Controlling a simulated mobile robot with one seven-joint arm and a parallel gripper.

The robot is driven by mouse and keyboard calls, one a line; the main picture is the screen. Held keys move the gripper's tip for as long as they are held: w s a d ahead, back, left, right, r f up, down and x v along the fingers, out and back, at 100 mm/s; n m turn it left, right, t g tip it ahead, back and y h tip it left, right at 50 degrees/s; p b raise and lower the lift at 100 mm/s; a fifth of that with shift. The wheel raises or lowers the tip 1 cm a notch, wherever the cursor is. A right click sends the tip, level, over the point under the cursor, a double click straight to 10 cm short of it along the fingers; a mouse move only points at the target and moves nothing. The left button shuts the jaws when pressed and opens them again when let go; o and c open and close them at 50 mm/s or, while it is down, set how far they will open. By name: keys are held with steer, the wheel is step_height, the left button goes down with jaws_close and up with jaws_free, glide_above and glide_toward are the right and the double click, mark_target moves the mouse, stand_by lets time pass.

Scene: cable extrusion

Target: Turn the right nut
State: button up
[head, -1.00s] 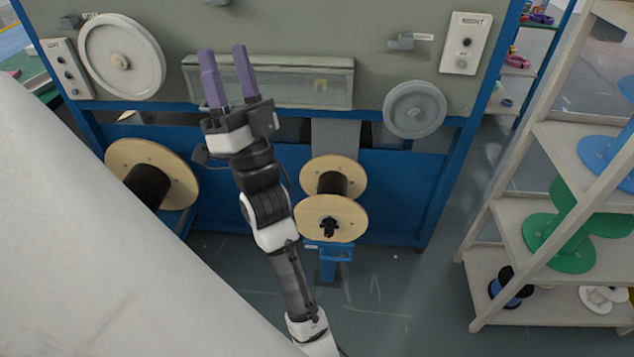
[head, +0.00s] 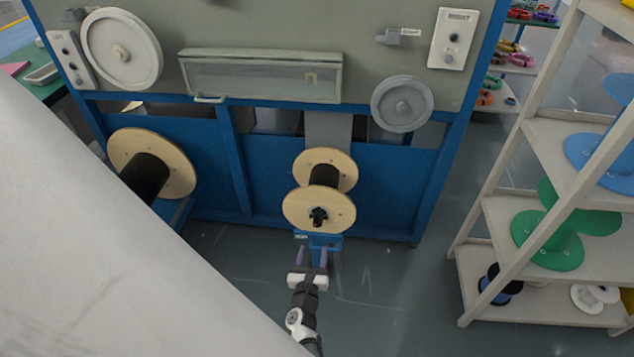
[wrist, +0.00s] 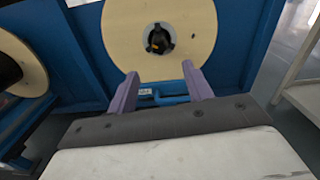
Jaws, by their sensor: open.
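The right nut (head: 318,215) is a black knobbed piece at the centre of the front disc of the right wooden spool (head: 340,208). In the wrist view the nut (wrist: 159,40) shows in the spool's centre hole, above and beyond my fingertips. My gripper (head: 312,252) has two purple fingers and is below the nut, in front of the blue spool stand (head: 322,241). In the wrist view my gripper (wrist: 158,82) is open, with nothing between the fingers. The fingertips overlap the lower edge of the disc in that view; I cannot tell whether they touch it.
A left wooden spool (head: 178,165) with black cable stands beside it. The machine's blue frame (head: 395,185) is behind. A white shelf (head: 475,285) with green and blue spools stands at right. A large pale surface (head: 110,260) fills the lower left. Floor around the stand is clear.

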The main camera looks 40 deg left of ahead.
mark_target(317, 225)
steer(key=b+x, duration=0.4)
steer(key=x, duration=0.6)
steer(key=shift+a+f+b, duration=0.1)
steer(key=shift+a+b, duration=0.05)
steer(key=shift+b, duration=0.15)
steer(key=shift+b+x, duration=0.3)
steer(key=shift+x, duration=0.5)
steer(key=c, duration=1)
steer(key=shift+o, duration=0.2)
steer(key=shift+n, duration=0.3)
